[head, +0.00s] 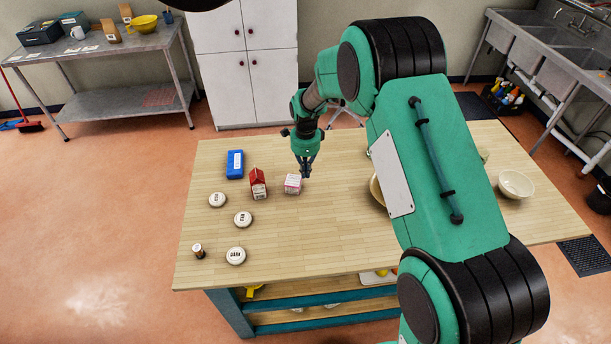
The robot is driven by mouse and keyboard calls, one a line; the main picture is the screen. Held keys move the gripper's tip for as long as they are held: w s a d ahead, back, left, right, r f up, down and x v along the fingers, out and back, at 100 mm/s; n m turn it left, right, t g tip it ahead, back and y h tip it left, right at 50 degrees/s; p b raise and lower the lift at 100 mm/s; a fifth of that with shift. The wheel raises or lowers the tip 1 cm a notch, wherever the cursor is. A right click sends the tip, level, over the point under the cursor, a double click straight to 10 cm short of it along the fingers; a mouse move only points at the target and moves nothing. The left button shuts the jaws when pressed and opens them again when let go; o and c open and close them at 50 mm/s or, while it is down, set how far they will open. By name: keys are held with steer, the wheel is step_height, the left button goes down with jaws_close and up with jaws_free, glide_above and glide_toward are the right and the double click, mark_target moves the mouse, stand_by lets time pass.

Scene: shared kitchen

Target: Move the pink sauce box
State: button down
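A small white and pink box (292,185), which looks like the pink sauce box, sits on the wooden table top. My gripper (306,174) points down just to the right of the box and close to it in the head view. I cannot tell whether the fingers touch the box. The fingers look close together, but they are too small to tell whether they are open or shut. Nothing shows clearly between them.
A red carton (258,184) stands left of the box, with a blue box (235,164) beyond it. White round lids (242,219) and a small brown jar (197,251) are nearer the left edge. A cream bowl (515,184) sits at right. The table's front middle is clear.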

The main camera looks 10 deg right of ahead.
steer(key=shift+r+p, duration=1)
steer(key=shift+r, duration=1.6)
steer(key=s+d+r+n+t+b, duration=0.15)
steer(key=s+d+r+n, duration=0.25)
steer(key=s+r, duration=0.65)
steer(key=s+d+r+n+t+b, duration=0.1)
steer(key=s+d+r+n+b, duration=0.35)
steer(key=r, duration=0.85)
steer(key=s+d+r+n+t+b, duration=0.1)
steer(key=s+n, duration=0.3)
steer(key=s, duration=1)
steer(key=s+d+r+n+t+b, duration=0.1)
steer(key=s+n, duration=0.4)
steer(key=s, duration=0.9)
steer(key=shift+s+d+r+t, duration=0.15)
steer(key=shift+s+d+t, duration=0.25)
steer(key=shift+d+t, duration=0.2)
steer(key=shift+n, duration=0.25)
